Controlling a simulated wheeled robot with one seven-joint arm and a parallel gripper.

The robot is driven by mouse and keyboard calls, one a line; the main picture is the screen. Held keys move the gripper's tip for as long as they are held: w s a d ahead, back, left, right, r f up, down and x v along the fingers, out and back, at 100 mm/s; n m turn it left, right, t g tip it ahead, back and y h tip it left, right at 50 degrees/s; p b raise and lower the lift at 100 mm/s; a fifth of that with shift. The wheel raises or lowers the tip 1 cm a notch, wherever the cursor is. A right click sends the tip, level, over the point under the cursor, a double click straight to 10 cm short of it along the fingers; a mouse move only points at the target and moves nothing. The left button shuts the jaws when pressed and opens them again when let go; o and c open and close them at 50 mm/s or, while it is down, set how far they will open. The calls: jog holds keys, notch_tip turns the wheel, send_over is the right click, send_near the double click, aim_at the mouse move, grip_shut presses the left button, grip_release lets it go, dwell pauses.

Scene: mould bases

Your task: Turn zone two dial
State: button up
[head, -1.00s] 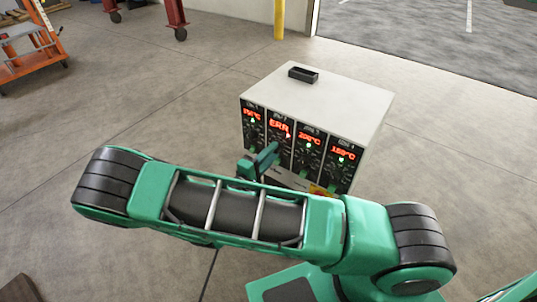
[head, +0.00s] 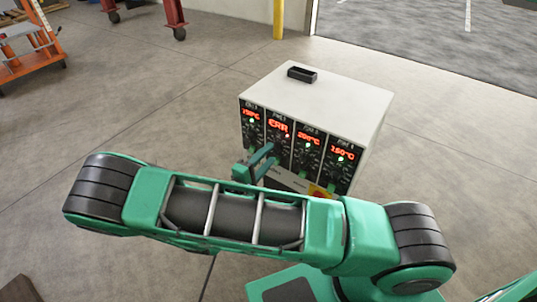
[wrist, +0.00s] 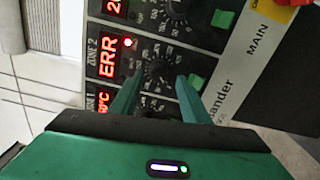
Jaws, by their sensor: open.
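The white controller box (head: 335,88) stands on the floor with four black zone panels on its front. The zone two panel shows a red ERR display (head: 278,124), also seen in the wrist view (wrist: 108,58), with a red light beside it. The zone two dial (wrist: 158,71) is a black knob with a printed scale. My gripper (wrist: 159,82) is open, its green fingers reaching toward the panel on either side of this dial. Whether they touch it I cannot tell. In the head view my gripper (head: 270,158) is at the lower front of the zone panels.
Green switches (wrist: 196,82) sit beside the dials, close to one finger. A yellow plate with a red main switch (head: 320,191) is at the lower right front. A small black tray (head: 302,74) lies on the box top.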

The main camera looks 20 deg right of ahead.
jog(key=v, duration=0.8)
jog(key=shift+a, duration=0.3)
jog(key=shift+s, duration=0.15)
jog(key=d+r+m+g+y, duration=0.5)
jog(key=d+m+g+y, duration=0.15)
jog(key=d+g, duration=0.35)
jog(key=s+d+r+m+t+y, duration=0.15)
jog(key=s+r+y, duration=0.25)
jog(key=r, duration=0.5)
jog(key=s+d+r+m+t+y, duration=0.1)
jog(key=s+d+r+t+y, duration=0.2)
jog(key=r, duration=0.7)
jog(key=s+d+f+m+g, duration=0.1)
jog(key=s+d+m+g, duration=0.1)
jog(key=s+d, duration=0.3)
jog(key=s+d+f+m+g+y, duration=0.1)
jog(key=s+d+m+g, duration=0.2)
jog(key=s, duration=1)
jog(key=d+m, duration=0.1)
jog(key=d, duration=0.2)
